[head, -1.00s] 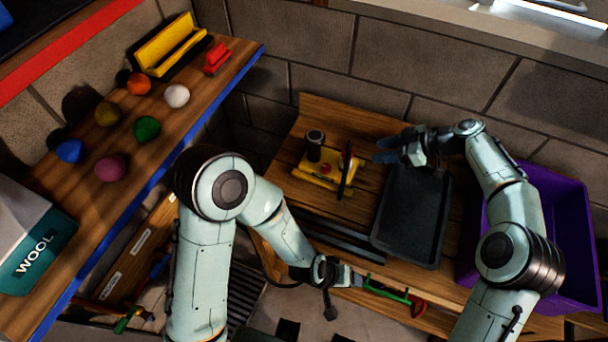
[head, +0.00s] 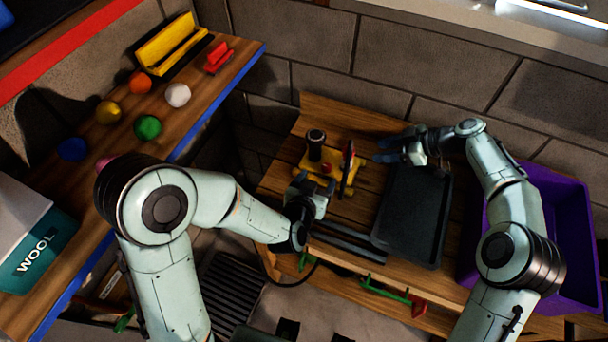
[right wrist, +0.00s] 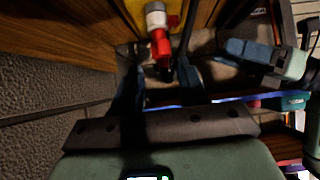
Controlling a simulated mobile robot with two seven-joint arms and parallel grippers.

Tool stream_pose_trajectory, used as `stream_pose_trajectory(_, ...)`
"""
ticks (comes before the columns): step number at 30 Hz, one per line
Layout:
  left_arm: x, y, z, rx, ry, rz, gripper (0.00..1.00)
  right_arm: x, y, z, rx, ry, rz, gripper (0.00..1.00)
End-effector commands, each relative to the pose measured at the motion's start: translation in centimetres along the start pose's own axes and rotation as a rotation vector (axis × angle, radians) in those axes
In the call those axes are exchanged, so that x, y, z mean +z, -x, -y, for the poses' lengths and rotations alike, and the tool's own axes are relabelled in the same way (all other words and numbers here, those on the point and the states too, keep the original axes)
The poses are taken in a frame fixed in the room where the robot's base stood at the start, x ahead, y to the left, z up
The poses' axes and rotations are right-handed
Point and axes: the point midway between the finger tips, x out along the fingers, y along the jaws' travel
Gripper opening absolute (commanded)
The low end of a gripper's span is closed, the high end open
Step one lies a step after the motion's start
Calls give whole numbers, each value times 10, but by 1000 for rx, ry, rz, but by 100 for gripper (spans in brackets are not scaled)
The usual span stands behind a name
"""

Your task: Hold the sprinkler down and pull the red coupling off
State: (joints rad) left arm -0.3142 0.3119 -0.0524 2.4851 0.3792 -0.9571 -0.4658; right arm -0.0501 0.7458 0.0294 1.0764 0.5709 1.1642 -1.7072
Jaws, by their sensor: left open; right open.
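The sprinkler (head: 343,191) has a yellow base and stands on the wooden bench, with a black knob and a thin dark upright bar. The red coupling (head: 327,168) sits low on it; in the right wrist view the red coupling (right wrist: 160,46) joins a pale grey stub and points towards my right gripper (right wrist: 160,85). My left gripper (head: 312,182) is open just in front of the sprinkler and hides part of its base. My right gripper (head: 384,150) is open and empty, to the right of the sprinkler and apart from it.
A dark tray (head: 413,225) lies right of the sprinkler, under my right gripper. A purple bin (head: 575,240) stands further right. A shelf with several coloured balls is at left.

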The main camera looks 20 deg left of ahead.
Motion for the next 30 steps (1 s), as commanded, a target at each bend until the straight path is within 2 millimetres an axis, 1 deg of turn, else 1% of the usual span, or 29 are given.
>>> stream_pose_trajectory(1,-2,-2,14,-38,-1,-13,72,0,0,0,0,0,0,43)
stream_pose_trajectory(3,-3,-3,26,-73,-4,-27,72,0,0,0,0,0,0,43)
stream_pose_trajectory(6,-4,-6,36,-99,-5,-36,72,0,0,0,0,0,0,43)
stream_pose_trajectory(8,-5,-10,38,-104,-6,-38,72,0,0,0,0,0,0,43)
stream_pose_trajectory(11,-5,-23,39,-104,-6,-38,72,0,0,0,0,0,0,43)
stream_pose_trajectory(24,-8,-106,46,-102,-5,-37,72,0,0,0,0,0,0,43)
stream_pose_trajectory(27,-8,-119,48,-102,-5,-37,72,0,0,0,0,0,0,43)
stream_pose_trajectory(30,-9,-129,48,-101,-5,-37,72,0,0,0,0,0,0,43)
